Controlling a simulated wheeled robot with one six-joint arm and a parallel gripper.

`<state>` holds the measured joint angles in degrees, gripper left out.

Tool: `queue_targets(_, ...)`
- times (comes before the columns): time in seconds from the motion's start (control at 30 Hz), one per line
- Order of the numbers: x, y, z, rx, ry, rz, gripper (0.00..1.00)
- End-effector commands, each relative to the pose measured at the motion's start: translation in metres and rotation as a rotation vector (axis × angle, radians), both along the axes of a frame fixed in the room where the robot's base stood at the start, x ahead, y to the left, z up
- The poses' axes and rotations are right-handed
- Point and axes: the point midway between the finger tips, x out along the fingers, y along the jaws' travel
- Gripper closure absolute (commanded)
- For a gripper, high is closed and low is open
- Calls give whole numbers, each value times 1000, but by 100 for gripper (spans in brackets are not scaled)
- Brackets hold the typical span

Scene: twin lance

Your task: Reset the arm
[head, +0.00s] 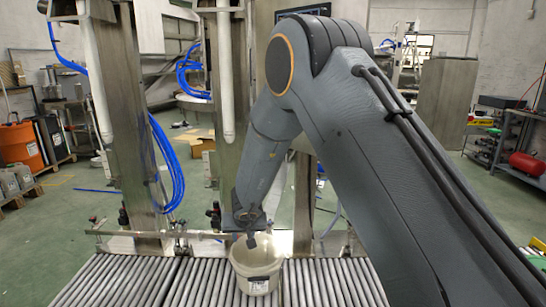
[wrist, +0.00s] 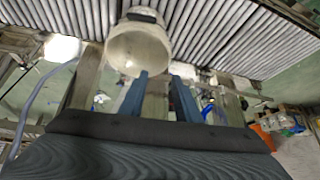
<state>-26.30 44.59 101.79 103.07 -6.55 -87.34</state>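My arm reaches down from the right of the head view to my gripper (head: 250,240), which sits at the back rim of a white bucket (head: 258,278). The bucket stands upright on the roller conveyor (head: 205,285). In the wrist view, which is upside down, the two dark fingers of my gripper (wrist: 162,85) are apart with nothing visible between them. The bucket (wrist: 138,48) shows beyond the fingertips with its open mouth facing the camera. I cannot tell whether a finger touches the rim.
Two metal columns with white lance tubes (head: 226,75) stand behind the conveyor, with blue hoses (head: 168,165) hanging there. An orange drum (head: 20,146) stands at the left. A bench with a red tank (head: 526,163) is at the right. Green floor is open behind.

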Motion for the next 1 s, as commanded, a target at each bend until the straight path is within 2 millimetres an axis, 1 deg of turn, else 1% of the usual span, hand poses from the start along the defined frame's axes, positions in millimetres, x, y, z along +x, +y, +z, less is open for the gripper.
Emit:
queue_targets(0.03,-2,-14,16,22,-8,3,70)
queue_targets(0.1,-12,-32,36,57,-3,13,70)
queue_targets(0.17,-24,-47,51,85,10,24,70)
queue_targets(0.27,-54,-75,70,119,54,38,70)
queue_targets(0.37,-92,-105,84,138,119,42,70)
queue_targets(0.4,-109,-117,88,140,150,41,70)
queue_targets(0.47,-137,-137,93,136,201,36,70)
queue_targets(0.5,-157,-151,95,129,237,29,70)
queue_targets(0.57,-188,-173,98,111,293,14,70)
queue_targets(0.6,-210,-188,99,96,332,0,70)
queue_targets(0.67,-242,-211,100,67,387,-26,70)
queue_targets(0.7,-262,-225,100,44,421,-44,70)
queue_targets(0.8,-304,-256,101,-11,490,-89,70)
queue_targets(0.9,-333,-278,102,-56,534,-126,70)
queue_targets(1.0,-349,-290,102,-84,557,-146,70)
